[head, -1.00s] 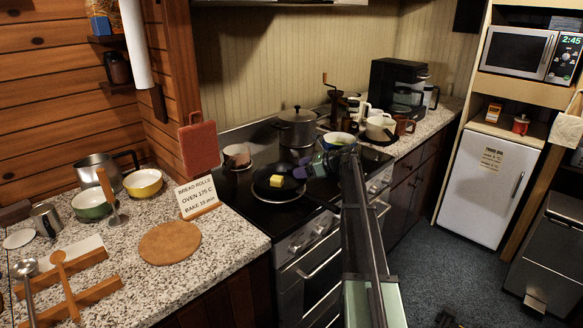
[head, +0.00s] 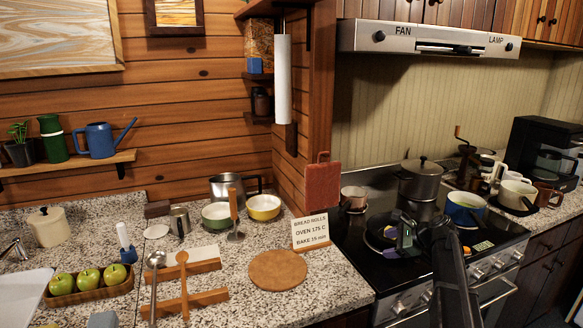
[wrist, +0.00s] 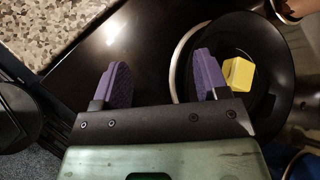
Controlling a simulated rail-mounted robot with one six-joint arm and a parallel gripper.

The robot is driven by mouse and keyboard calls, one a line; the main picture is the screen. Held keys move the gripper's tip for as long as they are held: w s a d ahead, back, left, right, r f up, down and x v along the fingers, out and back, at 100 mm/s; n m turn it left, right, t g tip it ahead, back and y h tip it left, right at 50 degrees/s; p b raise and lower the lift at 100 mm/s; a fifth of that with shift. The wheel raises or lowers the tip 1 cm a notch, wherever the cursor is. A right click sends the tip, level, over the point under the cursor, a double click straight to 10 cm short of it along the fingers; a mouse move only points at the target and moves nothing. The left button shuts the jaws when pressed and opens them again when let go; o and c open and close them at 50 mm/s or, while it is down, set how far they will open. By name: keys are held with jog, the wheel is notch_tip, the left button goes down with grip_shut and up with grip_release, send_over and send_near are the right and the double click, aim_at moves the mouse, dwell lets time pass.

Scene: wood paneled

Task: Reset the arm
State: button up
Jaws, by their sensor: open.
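My gripper (head: 406,234) is over the stove in the head view, in front of the black frying pan (head: 376,232). In the wrist view its two purple fingers (wrist: 161,72) are spread apart with nothing between them. A yellow block (wrist: 238,73) lies in the black pan (wrist: 262,115), just right of the right finger. In the head view my gripper covers much of the pan, and the block cannot be made out clearly. My dark arm link (head: 452,280) reaches in from the lower right.
The range hood (head: 430,40) hangs above. The left counter holds a round board (head: 278,270), a recipe sign (head: 310,233), bowls, utensils and a basket of apples (head: 90,285).

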jog(key=s+a+n+h, duration=0.1)
jog(key=s+a+n, duration=0.2)
jog(key=s+a, duration=0.1)
jog(key=s+a+f+n+g+p, duration=0.1)
jog(key=s+a+n, duration=0.1)
jog(key=s+a, duration=0.2)
jog(key=s+a+n+g+h, duration=0.1)
jog(key=s+a+n, duration=0.2)
jog(key=a, duration=0.2)
jog(key=shift+s+f+n+h, duration=0.25)
jog(key=shift+s+n+h, duration=0.05)
jog(key=shift+s, duration=0.1)
jog(key=s+a+n, duration=0.1)
jog(key=s, duration=0.1)
jog(key=s+a+f+n+g+h, duration=0.1)
jog(key=s, duration=0.1)
jog(key=s+a+f+n+g, duration=0.1)
jog(key=s, duration=0.1)
jog(key=shift+a+f+n, duration=0.1)
jog(key=shift+a+n, duration=0.2)
jog(key=shift+n, duration=0.1)
jog(key=s+a+f+n+g+h, duration=0.2)
jog(key=s+n+h, duration=0.2)
jog(key=s+n, duration=0.4)
jog(key=s+b, duration=0.1)
jog(key=s, duration=0.3)
jog(key=shift+s+a+g+h, duration=0.3)
jog(key=shift+s+a+g, duration=0.05)
jog(key=shift+a+g, duration=0.05)
jog(key=shift+f, duration=0.1)
